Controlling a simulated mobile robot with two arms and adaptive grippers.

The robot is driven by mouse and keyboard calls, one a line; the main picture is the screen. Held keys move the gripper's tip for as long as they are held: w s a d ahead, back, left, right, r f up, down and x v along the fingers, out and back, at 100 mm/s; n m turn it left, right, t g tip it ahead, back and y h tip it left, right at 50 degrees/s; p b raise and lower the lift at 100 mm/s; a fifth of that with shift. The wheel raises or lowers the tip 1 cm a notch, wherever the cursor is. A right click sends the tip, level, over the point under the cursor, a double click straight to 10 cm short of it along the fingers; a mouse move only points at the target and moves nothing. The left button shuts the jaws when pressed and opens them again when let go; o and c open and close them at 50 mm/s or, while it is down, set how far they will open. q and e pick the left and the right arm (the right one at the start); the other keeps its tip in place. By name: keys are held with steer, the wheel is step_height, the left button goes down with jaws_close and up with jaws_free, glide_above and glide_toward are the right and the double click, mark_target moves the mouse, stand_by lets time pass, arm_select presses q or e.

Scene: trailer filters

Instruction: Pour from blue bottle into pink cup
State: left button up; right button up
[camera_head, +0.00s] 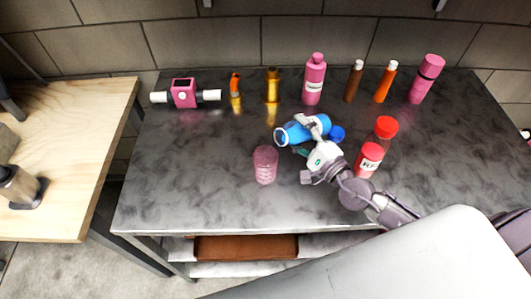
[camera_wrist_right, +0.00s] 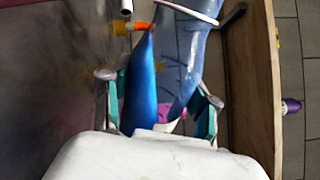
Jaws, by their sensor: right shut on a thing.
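The blue bottle (camera_head: 312,129) is tilted nearly onto its side, with its open mouth to the left. It also fills the middle of the right wrist view (camera_wrist_right: 190,50). My right gripper (camera_head: 312,143) is shut around the bottle's body, and its fingers hide part of it. The pink cup (camera_head: 265,165), see-through and ribbed, stands upright on the dark table, below and left of the bottle's mouth in the head view. No liquid is clearly visible leaving the bottle. My left gripper is not in view.
A small blue round thing (camera_head: 337,133) is right of the bottle. Red-lidded jars (camera_head: 369,160) stand near my right arm. Several bottles, including a pink one (camera_head: 314,80), line the back of the dark table (camera_head: 180,180). Its left front is clear. A wooden table (camera_head: 85,130) is at left.

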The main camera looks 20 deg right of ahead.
steer(key=shift+s+a+r+n+p, duration=0.1)
steer(key=shift+a+r+n+p, duration=0.25)
steer(key=shift+r+n+p, duration=0.55)
stand_by(0.8)
steer(key=shift+a+r+n+p, duration=0.1)
steer(key=shift+r+n+p, duration=0.4)
steer(key=shift+n+p, duration=0.7)
stand_by(2.3)
